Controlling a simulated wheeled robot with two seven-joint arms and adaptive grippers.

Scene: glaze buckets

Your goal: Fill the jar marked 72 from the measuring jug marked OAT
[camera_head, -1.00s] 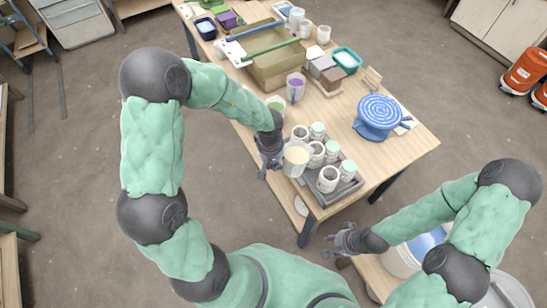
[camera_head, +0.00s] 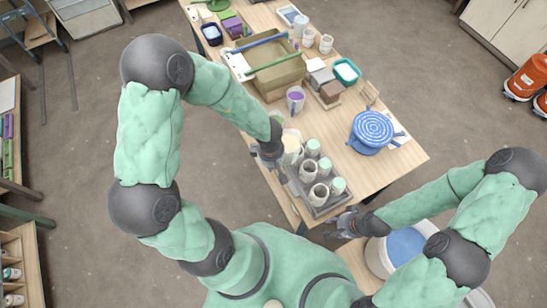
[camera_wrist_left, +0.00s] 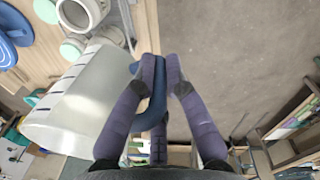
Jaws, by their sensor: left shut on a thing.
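My left gripper (camera_head: 276,163) is shut on the blue handle (camera_wrist_left: 150,100) of a translucent measuring jug (camera_head: 291,150). The jug holds cream-coloured content and hangs over the tray's back left, hiding what stands beneath it. The jug's body with dark marks fills the left of the left wrist view (camera_wrist_left: 80,100). Several pale jars stand in the grey tray; some, like one at the front (camera_head: 319,194), are open and others have mint lids (camera_head: 337,186). I cannot read 72 or OAT anywhere. My right gripper (camera_head: 337,224) is empty beside the tray's front; its jaw opening is unclear.
A jug with purple content (camera_head: 295,97) stands behind the tray. A white bucket (camera_head: 399,250) is near my right arm. Bare tabletop lies between tray and pot.

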